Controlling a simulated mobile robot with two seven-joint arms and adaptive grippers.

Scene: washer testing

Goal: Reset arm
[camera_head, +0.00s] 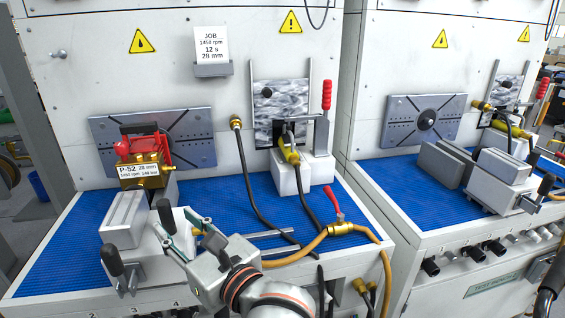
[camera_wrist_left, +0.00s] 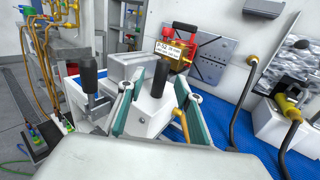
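My left gripper (camera_head: 181,222) is over the front of the left bench. In the left wrist view its two teal-lined fingers (camera_wrist_left: 155,105) stand apart. A black handle (camera_wrist_left: 158,79) of the vise shows between them; I cannot tell whether they touch it. The grey vise (camera_head: 124,218) has a second black handle (camera_head: 112,262) at its left front. Behind it, the red and brass pump (camera_head: 148,172) carries a P-52 label and sits in front of the slotted plate (camera_head: 190,125). My right gripper is not in view.
A clamp with a red handle (camera_head: 327,95) stands at the back of the bench. A second bench (camera_head: 385,177) stands to the right. Blue mat (camera_head: 60,245) is bare at left.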

